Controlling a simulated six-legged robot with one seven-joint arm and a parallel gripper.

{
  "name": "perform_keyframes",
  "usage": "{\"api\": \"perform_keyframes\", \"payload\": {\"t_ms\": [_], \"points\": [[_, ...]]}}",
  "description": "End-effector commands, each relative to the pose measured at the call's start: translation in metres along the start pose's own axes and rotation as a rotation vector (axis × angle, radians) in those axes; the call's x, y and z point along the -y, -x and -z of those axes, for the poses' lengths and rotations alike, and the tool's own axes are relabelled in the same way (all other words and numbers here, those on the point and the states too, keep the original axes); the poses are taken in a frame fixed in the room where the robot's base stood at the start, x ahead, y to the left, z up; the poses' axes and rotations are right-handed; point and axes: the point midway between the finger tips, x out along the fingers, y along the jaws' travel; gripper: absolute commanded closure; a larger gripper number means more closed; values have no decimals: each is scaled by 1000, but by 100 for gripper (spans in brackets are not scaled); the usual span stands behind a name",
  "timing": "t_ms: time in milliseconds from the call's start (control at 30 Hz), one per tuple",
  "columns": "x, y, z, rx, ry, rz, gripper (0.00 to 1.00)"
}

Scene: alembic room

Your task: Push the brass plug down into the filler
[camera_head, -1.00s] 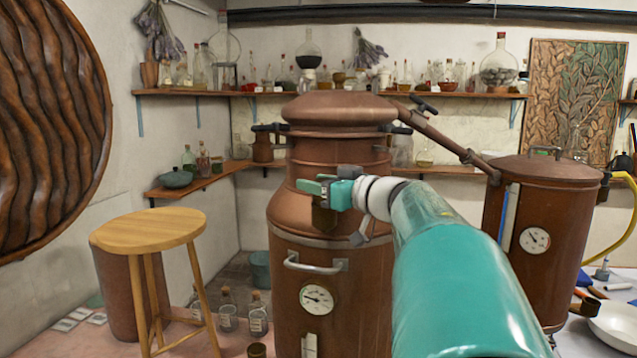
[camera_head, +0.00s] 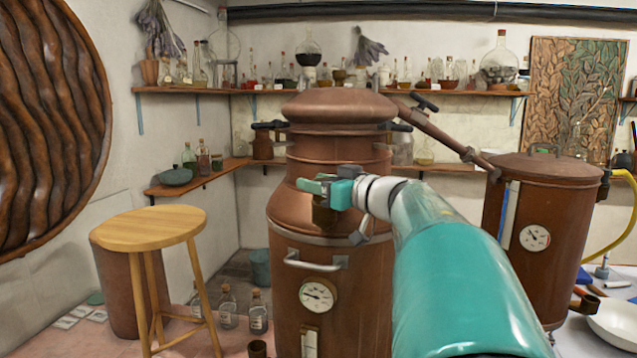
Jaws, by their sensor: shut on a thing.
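The large copper still (camera_head: 330,262) stands in the middle of the view. A short dark brass cylinder that looks like the filler (camera_head: 323,216) stands on its sloping shoulder. My gripper (camera_head: 322,187), with teal fingers, is right above this cylinder, reaching in from the right. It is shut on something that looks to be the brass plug. The fingers hide the plug, so I cannot tell how deep it sits in the filler.
A bail handle (camera_head: 312,264) and a dial (camera_head: 317,295) are on the still's front. A wooden stool (camera_head: 148,230) stands at left. A sloping pipe (camera_head: 440,133) joins a second copper vessel (camera_head: 545,205) at right. Bottles (camera_head: 228,307) stand on the floor.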

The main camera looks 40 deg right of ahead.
Motion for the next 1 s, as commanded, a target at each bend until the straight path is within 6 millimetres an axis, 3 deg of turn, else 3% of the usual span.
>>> {"api": "perform_keyframes", "payload": {"t_ms": [767,800,900,1000], "points": [[0,0,-4,0,0,0,83],[0,0,-4,0,0,0,55],[0,0,-4,0,0,0,35],[0,0,-4,-1,0,-1,31]]}}
